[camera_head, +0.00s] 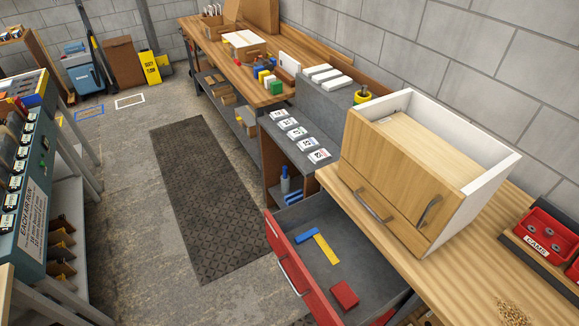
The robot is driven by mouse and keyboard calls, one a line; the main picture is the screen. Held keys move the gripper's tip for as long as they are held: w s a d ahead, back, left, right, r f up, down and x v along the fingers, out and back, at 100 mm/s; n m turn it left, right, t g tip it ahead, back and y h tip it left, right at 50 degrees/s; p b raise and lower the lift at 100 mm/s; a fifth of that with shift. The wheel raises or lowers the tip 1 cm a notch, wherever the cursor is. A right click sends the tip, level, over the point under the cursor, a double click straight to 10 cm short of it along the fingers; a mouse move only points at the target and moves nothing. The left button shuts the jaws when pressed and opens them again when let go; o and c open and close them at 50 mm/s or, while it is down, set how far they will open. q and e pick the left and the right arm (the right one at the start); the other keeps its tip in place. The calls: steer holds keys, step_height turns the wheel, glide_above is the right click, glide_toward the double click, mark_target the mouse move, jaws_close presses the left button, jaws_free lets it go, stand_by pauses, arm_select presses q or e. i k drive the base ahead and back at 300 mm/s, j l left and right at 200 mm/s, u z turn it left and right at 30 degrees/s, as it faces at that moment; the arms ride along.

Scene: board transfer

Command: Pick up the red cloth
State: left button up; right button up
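A small red folded piece (344,295), which looks like the red cloth, lies in the open drawer (346,247). It sits near the drawer's front right, on the dark grey drawer floor, apart from the blue and yellow tool (321,246) farther back. The drawer has a red front with a pale handle and is pulled out to the left from under the wooden bench. Neither of my grippers is in view.
A wooden cabinet (392,179) with a white side stands on the bench (476,236) above the drawer. A red bin (541,236) is at the far right. Wood crumbs lie at the lower right. The floor beside the dark mat (210,195) is clear.

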mark_target(346, 299)
steer(key=k+l+z, duration=0.2)
steer(key=z, duration=1.85)
steer(key=u, duration=1.55)
steer(key=i+j+z, duration=0.2)
steer(key=j, duration=0.3)
steer(key=j+z, duration=0.15)
steer(key=j, duration=0.3)
